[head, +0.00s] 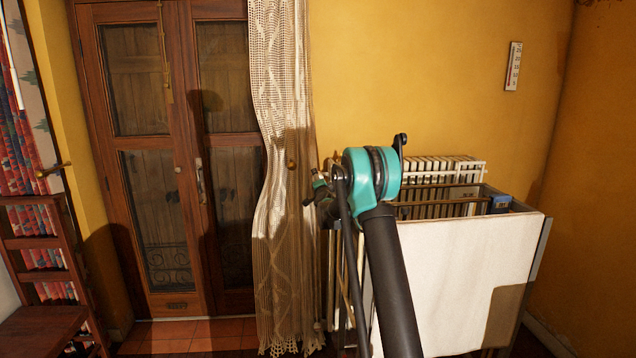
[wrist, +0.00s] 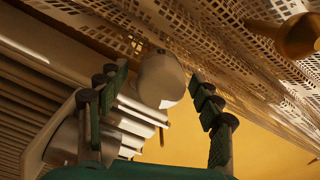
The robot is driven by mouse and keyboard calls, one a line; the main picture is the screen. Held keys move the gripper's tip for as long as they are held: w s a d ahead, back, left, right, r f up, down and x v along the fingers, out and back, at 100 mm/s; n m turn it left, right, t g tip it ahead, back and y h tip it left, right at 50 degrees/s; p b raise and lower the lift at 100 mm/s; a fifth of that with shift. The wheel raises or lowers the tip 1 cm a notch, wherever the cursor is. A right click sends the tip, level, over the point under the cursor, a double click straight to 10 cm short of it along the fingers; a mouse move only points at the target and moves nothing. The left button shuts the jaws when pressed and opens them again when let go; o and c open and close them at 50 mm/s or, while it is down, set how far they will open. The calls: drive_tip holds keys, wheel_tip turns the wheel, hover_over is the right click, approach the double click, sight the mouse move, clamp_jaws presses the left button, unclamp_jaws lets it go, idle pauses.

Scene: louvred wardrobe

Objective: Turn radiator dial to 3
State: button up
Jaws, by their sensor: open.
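The radiator (head: 455,168) is white and ribbed, against the yellow wall behind a white-draped rack. In the wrist view its pale ribs (wrist: 45,85) fill the left side. A rounded whitish knob, which looks like the radiator dial (wrist: 161,80), shows between my fingertips; its numbers cannot be read. My gripper (wrist: 158,88) is open, with one finger on each side of the knob and a visible gap on the right. In the head view my gripper (head: 318,192) is by the radiator's left end, partly behind my arm, and the dial cannot be made out.
A cream lace curtain (head: 280,170) hangs just left of my gripper; in the wrist view its mesh (wrist: 240,40) passes close above. A round brass-coloured knob (wrist: 297,36) shows at upper right. The draped rack (head: 460,275) stands before the radiator. Wooden glazed doors (head: 185,160) are at left.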

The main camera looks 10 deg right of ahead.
drive_tip(key=s, duration=1.2)
drive_tip(key=shift+f, duration=0.15)
drive_tip(key=shift+d, duration=0.1)
